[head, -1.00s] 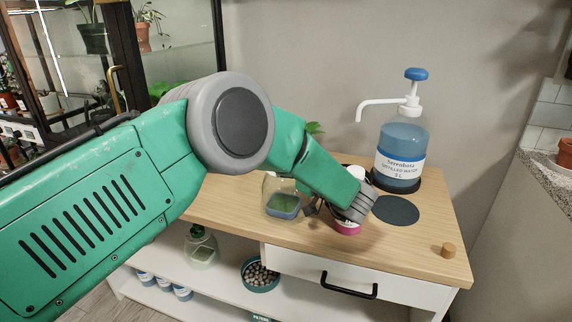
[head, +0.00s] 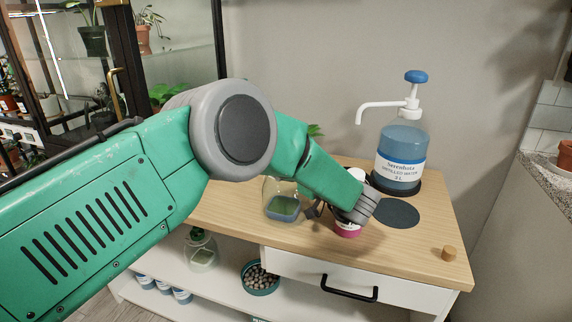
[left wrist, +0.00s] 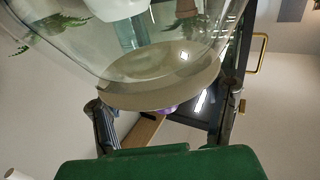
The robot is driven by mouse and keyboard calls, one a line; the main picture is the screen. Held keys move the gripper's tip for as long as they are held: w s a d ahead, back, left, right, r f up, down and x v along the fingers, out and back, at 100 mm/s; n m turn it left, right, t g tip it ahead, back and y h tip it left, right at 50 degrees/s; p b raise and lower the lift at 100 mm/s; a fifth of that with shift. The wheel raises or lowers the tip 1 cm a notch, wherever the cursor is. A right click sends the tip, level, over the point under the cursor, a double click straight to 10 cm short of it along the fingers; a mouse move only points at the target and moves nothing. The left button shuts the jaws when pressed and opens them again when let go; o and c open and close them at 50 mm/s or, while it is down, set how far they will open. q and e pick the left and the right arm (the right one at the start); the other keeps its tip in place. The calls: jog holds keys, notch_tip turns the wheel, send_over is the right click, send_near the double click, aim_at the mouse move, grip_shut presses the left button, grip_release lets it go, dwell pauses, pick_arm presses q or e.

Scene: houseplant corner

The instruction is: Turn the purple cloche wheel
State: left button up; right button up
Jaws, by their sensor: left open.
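My left arm reaches in from the left of the head view. Its left gripper (head: 335,212) is low over the wooden tabletop and open. A magenta, white-topped object (head: 347,231) shows just under the gripper and is largely hidden by it. In the left wrist view, a small purple piece (left wrist: 166,107) shows between the open fingers, behind the rim of a pale round disc at the bottom of clear glass (left wrist: 105,55). Whether this purple piece is the wheel, I cannot tell. No finger is clearly closed on it. My right gripper is not in view.
A glass jar (head: 283,203) stands just left of the gripper. A blue water bottle with a white pump (head: 402,152) stands behind right, by a dark round mat (head: 396,212). A small cork (head: 449,252) lies front right. The tabletop (head: 415,258) between is clear.

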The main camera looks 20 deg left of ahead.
pick_arm(q)
jog(key=v, duration=0.7)
jog(key=shift+d, duration=0.2)
jog(key=shift+f, duration=0.1)
